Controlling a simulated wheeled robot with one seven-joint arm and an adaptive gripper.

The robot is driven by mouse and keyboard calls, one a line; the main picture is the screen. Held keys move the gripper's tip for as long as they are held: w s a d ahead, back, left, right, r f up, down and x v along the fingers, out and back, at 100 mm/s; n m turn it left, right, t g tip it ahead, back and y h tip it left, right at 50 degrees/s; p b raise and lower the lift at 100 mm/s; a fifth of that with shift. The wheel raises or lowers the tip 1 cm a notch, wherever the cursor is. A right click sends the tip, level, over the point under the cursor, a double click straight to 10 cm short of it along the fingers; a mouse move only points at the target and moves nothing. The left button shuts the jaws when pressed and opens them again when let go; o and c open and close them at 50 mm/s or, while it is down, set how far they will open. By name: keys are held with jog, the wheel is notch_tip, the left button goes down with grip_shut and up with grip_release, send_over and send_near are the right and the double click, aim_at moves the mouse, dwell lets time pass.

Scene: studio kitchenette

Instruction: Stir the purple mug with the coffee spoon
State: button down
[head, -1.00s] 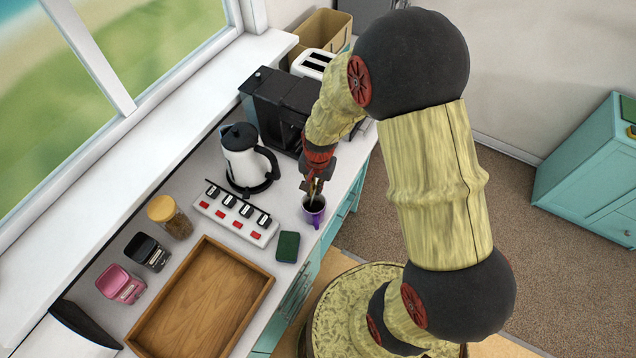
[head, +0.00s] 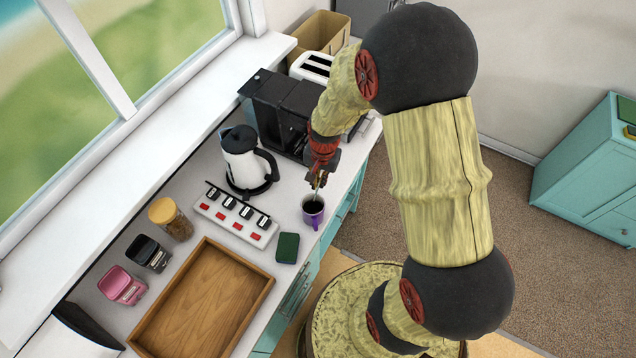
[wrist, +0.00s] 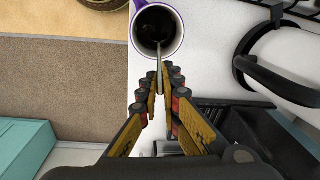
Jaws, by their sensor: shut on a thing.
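The purple mug (head: 315,217) stands upright on the white counter near its front edge, with dark liquid inside. In the wrist view the mug (wrist: 136,28) is at the top centre, cut off by the frame edge. My gripper (head: 320,177) is above the mug, a little to its upper right in the head view. It also shows in the wrist view (wrist: 160,76), its fingers shut on the thin metal coffee spoon (wrist: 158,62). The spoon reaches from the fingertips over the mug's rim into its opening. Its lower end is hidden or too small to make out.
A dark green sponge (head: 288,247) lies left of the mug, near a power strip (head: 237,227). A white kettle (head: 241,163) and a black coffee machine (head: 278,100) stand behind. A wooden tray (head: 266,283) is at the front. The counter edge is close to the mug.

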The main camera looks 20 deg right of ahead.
notch_tip(320, 180, up, 7)
jog(key=w+d+p, duration=0.1)
jog(key=d+p, duration=0.1)
jog(key=p, duration=0.2)
jog(key=shift+w+d, duration=0.2)
jog(key=shift+w, duration=0.15)
dwell(0.3)
dwell(0.6)
notch_tip(320, 180, up, 5)
jog(key=p, duration=0.3)
dwell(0.3)
dwell(0.4)
